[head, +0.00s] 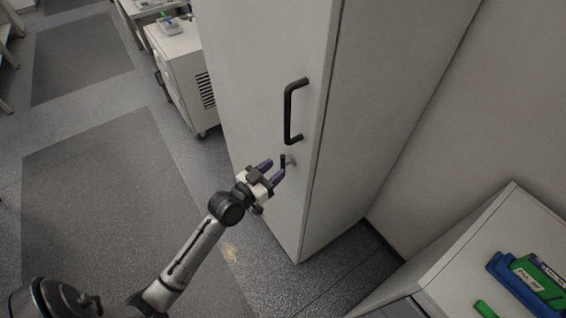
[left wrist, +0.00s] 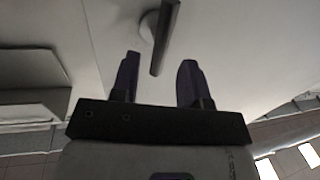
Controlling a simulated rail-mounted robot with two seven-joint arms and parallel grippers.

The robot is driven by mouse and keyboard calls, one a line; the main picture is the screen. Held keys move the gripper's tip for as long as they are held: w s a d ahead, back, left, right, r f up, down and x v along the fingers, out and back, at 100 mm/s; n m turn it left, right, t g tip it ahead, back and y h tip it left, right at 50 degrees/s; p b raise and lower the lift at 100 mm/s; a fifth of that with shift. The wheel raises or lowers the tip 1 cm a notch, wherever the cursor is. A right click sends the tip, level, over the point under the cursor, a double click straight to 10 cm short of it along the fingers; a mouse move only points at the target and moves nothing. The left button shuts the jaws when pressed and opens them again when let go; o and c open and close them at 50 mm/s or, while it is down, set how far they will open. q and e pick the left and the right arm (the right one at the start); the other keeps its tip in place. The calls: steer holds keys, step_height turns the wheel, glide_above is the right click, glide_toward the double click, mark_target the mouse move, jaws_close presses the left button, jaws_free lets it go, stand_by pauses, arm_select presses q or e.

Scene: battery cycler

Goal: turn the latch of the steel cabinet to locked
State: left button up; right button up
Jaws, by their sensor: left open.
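The steel cabinet (head: 262,75) is tall and pale grey, and its front is closed. A black bar handle (head: 290,112) is on the front near the right edge. Just below the handle is the small dark latch (head: 283,161) on a round pale base. In the left wrist view the latch (left wrist: 164,40) is a dark lever pointing toward the camera, its tip between and just beyond my fingers. My left gripper (head: 272,173) is open with purple fingers, in front of the latch and apart from it. It also shows in the left wrist view (left wrist: 158,80). My right gripper is not in view.
A white wheeled cart (head: 180,75) stands left of the cabinet. A white cabinet or counter (head: 470,262) with blue and green items (head: 530,280) stands at the lower right. The grey floor (head: 110,200) in front of the steel cabinet is clear.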

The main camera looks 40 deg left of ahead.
mark_target(283, 163)
arm_select(q)
steer(key=shift+w+d, duration=0.2)
steer(key=shift+w, duration=1.85)
jaws_close()
